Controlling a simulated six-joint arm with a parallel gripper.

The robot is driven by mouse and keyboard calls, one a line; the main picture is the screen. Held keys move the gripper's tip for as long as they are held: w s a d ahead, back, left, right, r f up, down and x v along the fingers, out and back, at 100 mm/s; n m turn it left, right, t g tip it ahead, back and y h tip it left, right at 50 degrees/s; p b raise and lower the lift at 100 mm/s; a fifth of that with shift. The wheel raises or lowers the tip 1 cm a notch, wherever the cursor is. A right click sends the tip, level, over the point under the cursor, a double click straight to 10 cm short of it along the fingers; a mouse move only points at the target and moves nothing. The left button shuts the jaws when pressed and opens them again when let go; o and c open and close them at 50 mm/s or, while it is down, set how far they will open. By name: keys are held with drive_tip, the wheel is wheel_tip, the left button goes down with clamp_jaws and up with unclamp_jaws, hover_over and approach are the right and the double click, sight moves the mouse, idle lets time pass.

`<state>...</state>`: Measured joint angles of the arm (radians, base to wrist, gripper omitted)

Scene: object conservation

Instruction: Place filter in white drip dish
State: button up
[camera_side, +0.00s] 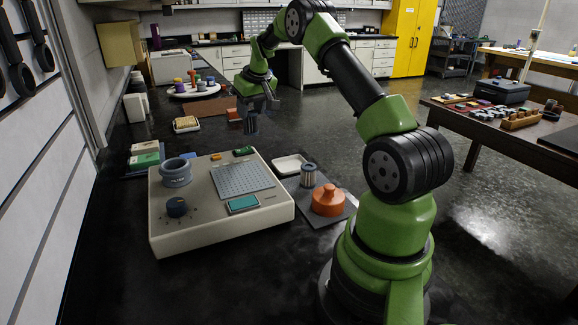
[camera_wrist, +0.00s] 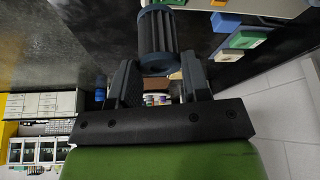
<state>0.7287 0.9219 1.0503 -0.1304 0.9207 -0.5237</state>
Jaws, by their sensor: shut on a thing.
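My gripper (camera_side: 257,104) is raised above the dark bench, behind the beige device, and points down. It is shut on a dark ribbed filter (camera_side: 251,124) with blue-grey end rings. In the wrist view the filter (camera_wrist: 158,42) sits between the two fingers of my gripper (camera_wrist: 160,78), extending beyond their tips. The white drip dish (camera_side: 290,164) lies flat on the bench to the right of the beige device, at its back corner. It looks empty and is apart from the filter. I cannot make out the dish in the wrist view.
The beige device (camera_side: 216,235) carries a grey ring cup, a knob and a perforated plate. Beside the dish, a grey mat (camera_side: 341,211) holds a metal cylinder (camera_side: 309,176) and an orange lidded pot (camera_side: 328,200). A round tray (camera_side: 193,92) with coloured jars stands at the back.

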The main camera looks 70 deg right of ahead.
drive_tip(key=s+d+f+m, duration=0.2)
drive_tip(key=s+d+m, duration=0.1)
drive_tip(key=s+d, duration=0.45)
drive_tip(key=shift+g+h, duration=0.3)
drive_tip(key=shift+h, duration=0.2)
drive_tip(key=shift+s+a+f, duration=0.1)
drive_tip(key=shift+s+f, duration=0.1)
drive_tip(key=shift+f, duration=1.5)
drive_tip(key=shift+s+a+f, duration=0.1)
drive_tip(key=shift+s+f, duration=0.1)
drive_tip(key=shift+f, duration=1.45)
drive_tip(key=shift+s+a+f, duration=0.1)
drive_tip(key=shift+s+f, duration=0.1)
drive_tip(key=shift+f, duration=1.5)
drive_tip(key=shift+f, duration=0.15)
drive_tip(key=o, duration=0.9)
